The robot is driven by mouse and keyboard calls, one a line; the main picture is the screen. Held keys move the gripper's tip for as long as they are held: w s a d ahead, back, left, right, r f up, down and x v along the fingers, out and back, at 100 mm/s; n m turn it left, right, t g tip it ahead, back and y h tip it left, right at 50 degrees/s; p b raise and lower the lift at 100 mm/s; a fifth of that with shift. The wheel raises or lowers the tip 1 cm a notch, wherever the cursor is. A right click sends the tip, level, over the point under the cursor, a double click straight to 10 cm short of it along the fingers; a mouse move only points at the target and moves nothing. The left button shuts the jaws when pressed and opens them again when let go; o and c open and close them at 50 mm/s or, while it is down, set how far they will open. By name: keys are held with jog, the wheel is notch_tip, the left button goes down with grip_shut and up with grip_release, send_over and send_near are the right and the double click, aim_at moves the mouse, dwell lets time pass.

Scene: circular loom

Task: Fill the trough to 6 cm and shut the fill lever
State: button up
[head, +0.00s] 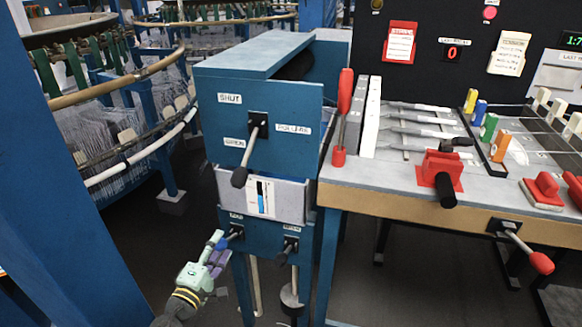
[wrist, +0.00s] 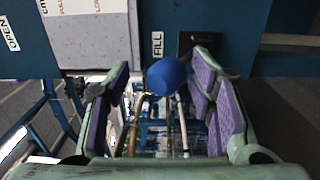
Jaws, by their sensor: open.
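The trough (head: 291,200) is a grey box in the blue cabinet, with a white gauge card (head: 260,196) bearing blue and black marks. Its speckled wall (wrist: 100,50) shows at the upper left of the wrist view. Below it, the fill lever has a blue knob (wrist: 167,77) next to a FILL label (wrist: 158,45). My gripper (head: 216,249) is open in front of the cabinet. In the wrist view, the knob shows between the two purple-padded fingers (wrist: 160,105), with a gap on its left and the right finger close. I cannot tell whether they touch. The exact water level is not readable.
A second lever (head: 285,256) sits right of the fill lever. A bench (head: 350,190) with red-handled parts is at right. The circular loom (head: 110,110) is at left.

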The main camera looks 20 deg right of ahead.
jog(key=shift+a+f, duration=0.1)
jog(key=shift+s+a, duration=0.25)
jog(key=shift+s, duration=0.05)
jog(key=v, duration=0.7)
jog(key=shift+s, duration=0.2)
jog(key=shift+a+f, duration=0.1)
jog(key=shift+a, duration=0.05)
